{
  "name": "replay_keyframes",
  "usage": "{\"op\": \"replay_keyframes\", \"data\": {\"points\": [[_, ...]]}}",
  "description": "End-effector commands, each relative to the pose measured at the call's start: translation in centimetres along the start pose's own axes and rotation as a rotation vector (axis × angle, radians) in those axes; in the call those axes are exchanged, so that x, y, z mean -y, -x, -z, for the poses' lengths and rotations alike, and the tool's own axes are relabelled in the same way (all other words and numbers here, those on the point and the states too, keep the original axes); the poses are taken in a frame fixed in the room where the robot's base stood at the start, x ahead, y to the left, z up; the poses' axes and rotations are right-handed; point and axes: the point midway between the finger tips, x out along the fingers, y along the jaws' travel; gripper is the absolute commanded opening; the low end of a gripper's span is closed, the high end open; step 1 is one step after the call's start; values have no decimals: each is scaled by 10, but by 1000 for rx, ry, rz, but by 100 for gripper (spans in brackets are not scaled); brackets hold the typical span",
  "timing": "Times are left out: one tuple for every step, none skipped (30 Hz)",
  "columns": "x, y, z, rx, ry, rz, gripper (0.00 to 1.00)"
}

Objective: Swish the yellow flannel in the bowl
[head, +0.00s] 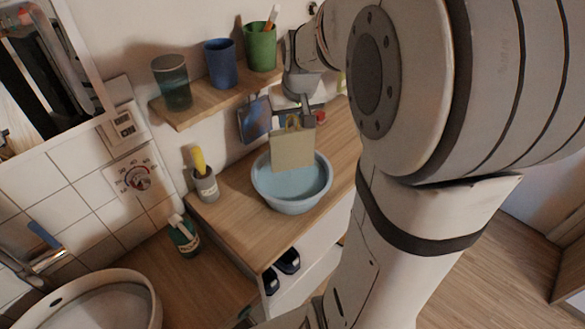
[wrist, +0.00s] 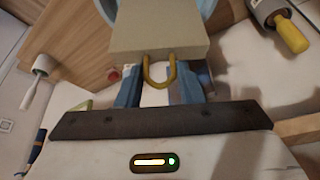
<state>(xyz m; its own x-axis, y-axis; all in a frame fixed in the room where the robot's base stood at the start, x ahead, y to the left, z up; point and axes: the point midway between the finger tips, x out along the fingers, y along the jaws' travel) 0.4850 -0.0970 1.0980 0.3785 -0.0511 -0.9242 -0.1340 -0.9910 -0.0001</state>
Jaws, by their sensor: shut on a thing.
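The yellow flannel (head: 292,150) is a pale, flat square hanging from a yellow loop. My gripper (head: 303,117) is shut on it at the loop. In the wrist view the fingers of my gripper (wrist: 158,88) stand on either side of the loop (wrist: 159,82), and the flannel (wrist: 160,38) extends beyond them. The light blue bowl (head: 292,205) stands on the wooden counter and holds bluish water. The flannel hangs over the bowl's back part; I cannot tell whether its lower edge touches the water. In the wrist view the flannel hides most of the bowl (wrist: 213,10).
A grey holder (head: 206,189) with a yellow-handled tool stands left of the bowl. A green bottle (head: 184,238) stands lower left, near a round basin (head: 140,290). A shelf (head: 205,103) with several cups is above. A small red item (head: 320,117) is behind the flannel.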

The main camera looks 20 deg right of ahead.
Motion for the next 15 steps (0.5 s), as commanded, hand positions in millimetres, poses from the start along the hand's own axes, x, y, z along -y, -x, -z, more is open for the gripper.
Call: {"op": "replay_keyframes", "data": {"points": [[0,5,2,-1,0,0,23],[0,7,3,-1,0,0,23],[0,9,4,-1,0,0,23],[0,11,5,-1,0,0,23],[0,12,5,-1,0,0,23],[0,14,6,-1,0,0,23],[0,16,7,-1,0,0,23],[0,18,8,-1,0,0,23],[0,20,9,-1,0,0,23],[0,22,9,-1,0,0,23],[0,24,10,-1,0,0,23],[0,26,11,-1,0,0,23],[0,27,11,-1,0,0,23],[0,28,12,-1,0,0,23],[0,29,12,-1,0,0,23]]}}
